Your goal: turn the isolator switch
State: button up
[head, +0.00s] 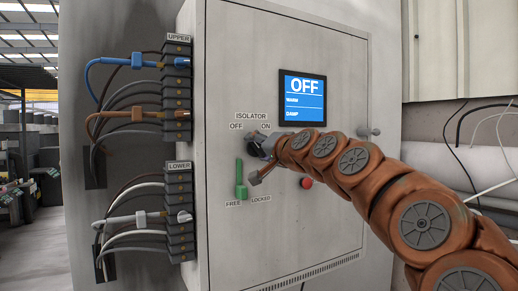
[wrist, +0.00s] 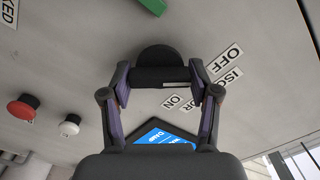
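The isolator switch (head: 254,147) is a dark rotary knob on the grey cabinet door, below the labels ISOLATOR, OFF and ON. In the wrist view its black round body (wrist: 158,58) shows with a dark bar across it that has a white mark. My gripper (wrist: 160,77) is at the switch, one finger at each end of this bar. I see no clear gap, but whether the fingers press on it I cannot tell. In the head view my gripper (head: 262,151) hides part of the knob. The door screen (head: 302,98) reads OFF.
A green lever (head: 240,180) stands below the switch, above the labels FREE and LOCKED. A red button (head: 306,183) is close under my arm. A door knob (head: 368,133) is at the right. Cables enter the upper terminals (head: 177,90) and lower terminals (head: 180,210) at the left.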

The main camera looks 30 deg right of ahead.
jog(key=o, duration=0.3)
jog(key=shift+o, duration=0.2)
jog(key=s+a, duration=0.1)
jog(key=s, duration=1.1)
dwell(0.5)
